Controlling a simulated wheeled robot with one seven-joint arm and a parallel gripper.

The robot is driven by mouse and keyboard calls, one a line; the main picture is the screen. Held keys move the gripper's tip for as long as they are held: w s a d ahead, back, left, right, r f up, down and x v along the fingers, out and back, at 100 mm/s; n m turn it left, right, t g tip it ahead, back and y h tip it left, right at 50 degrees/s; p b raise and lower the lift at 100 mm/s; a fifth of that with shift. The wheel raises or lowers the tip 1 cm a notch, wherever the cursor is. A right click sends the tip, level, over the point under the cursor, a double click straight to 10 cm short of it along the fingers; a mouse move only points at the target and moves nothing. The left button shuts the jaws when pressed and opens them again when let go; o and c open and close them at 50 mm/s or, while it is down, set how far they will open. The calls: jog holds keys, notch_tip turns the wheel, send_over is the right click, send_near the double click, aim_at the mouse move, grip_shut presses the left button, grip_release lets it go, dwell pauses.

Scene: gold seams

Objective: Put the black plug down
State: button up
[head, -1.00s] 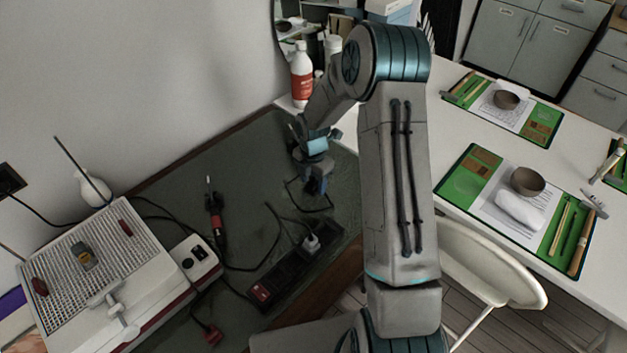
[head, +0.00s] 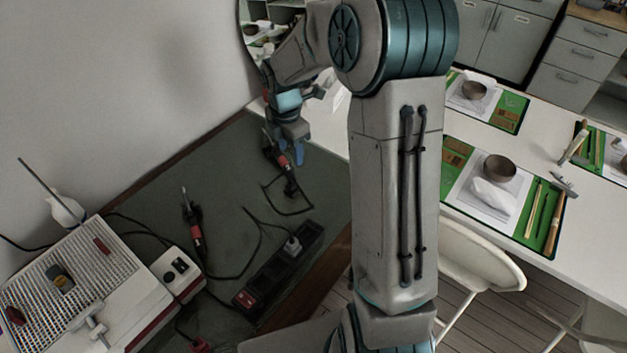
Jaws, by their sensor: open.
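The black plug (head: 290,188) lies on the dark green bench top (head: 330,185), with its black cord looping beside it. My gripper (head: 292,161) is open, with its blue fingers pointing down a little above and behind the plug in the head view. It looks apart from the plug, with nothing seen between its fingers. A red and black tool (head: 270,153) shows just left of the fingers, partly hidden by my gripper.
A black power strip (head: 262,278) with a white plug (head: 291,245) lies nearer on the bench. A red-banded soldering iron (head: 194,228) lies left of it. A perforated white unit (head: 85,285) fills the left. A white table (head: 465,200) with green mats stands right.

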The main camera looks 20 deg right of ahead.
jog(key=s+r+m+t, duration=0.1)
jog(key=s+r+m, duration=0.4)
jog(key=s+m, duration=0.6)
jog(key=s+r+m+t, duration=0.1)
jog(key=s+r+m, duration=0.4)
jog(key=s+m, duration=0.6)
jog(key=shift+s+t, duration=0.4)
jog(key=shift+s, duration=0.8)
